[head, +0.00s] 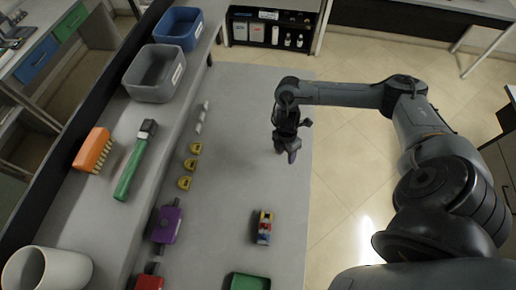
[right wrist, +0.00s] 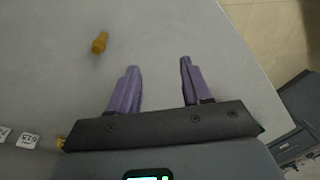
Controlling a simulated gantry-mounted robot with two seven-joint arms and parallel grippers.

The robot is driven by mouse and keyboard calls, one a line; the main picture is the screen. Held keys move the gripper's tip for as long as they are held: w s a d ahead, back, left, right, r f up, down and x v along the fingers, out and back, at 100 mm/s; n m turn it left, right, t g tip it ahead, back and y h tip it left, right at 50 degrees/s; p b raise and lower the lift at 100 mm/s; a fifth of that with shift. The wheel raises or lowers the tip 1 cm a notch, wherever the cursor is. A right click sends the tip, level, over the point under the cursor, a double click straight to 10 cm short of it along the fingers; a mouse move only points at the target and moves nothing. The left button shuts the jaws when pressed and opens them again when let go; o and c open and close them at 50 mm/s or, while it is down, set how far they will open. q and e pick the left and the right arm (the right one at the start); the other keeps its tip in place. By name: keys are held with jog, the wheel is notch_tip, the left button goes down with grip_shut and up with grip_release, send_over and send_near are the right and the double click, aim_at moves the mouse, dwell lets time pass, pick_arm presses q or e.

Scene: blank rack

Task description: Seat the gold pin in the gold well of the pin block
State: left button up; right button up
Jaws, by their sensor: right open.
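The gold pin (right wrist: 99,42) lies on its side on the grey table in the right wrist view, up and left of my right gripper (right wrist: 158,75). The jaws are open with nothing between them, and the pin is clear of both fingers. In the head view my right gripper (head: 291,155) is near the table's right edge, pointing down. I cannot make out the pin in the head view. A small red, yellow, blue and white object (head: 264,228) stands on the table below the gripper; I cannot tell whether it is the pin block. My left gripper is not in view.
A raised shelf along the left holds grey (head: 154,88) and blue bins (head: 179,28), an orange brush (head: 92,150), a green-handled tool (head: 134,165) and a white cup (head: 46,270). Yellow pieces (head: 190,164) line the shelf's foot. A green tray (head: 248,281) is at the front. The table's middle is clear.

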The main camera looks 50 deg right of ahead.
jog(key=w+d+r+t+b, duration=0.1)
jog(key=w+d+r+t, duration=0.1)
jog(key=w+d+r, duration=0.25)
jog(key=shift+h, duration=0.4)
jog(key=f, duration=0.1)
jog(key=f+b, duration=0.1)
jog(key=f, duration=0.1)
jog(key=f+b, duration=0.1)
jog(key=f, duration=0.1)
jog(key=shift+w+a+f, duration=0.15)
jog(key=shift+w, duration=0.25)
jog(key=shift+w+a+f+b, duration=0.15)
jog(key=shift+f+b, duration=0.15)
jog(key=shift+f, duration=0.6)
jog(key=shift+w+d+f+b, duration=0.1)
jog(key=shift+f+b, duration=0.2)
jog(key=shift+f, duration=1.55)
grip_shut()
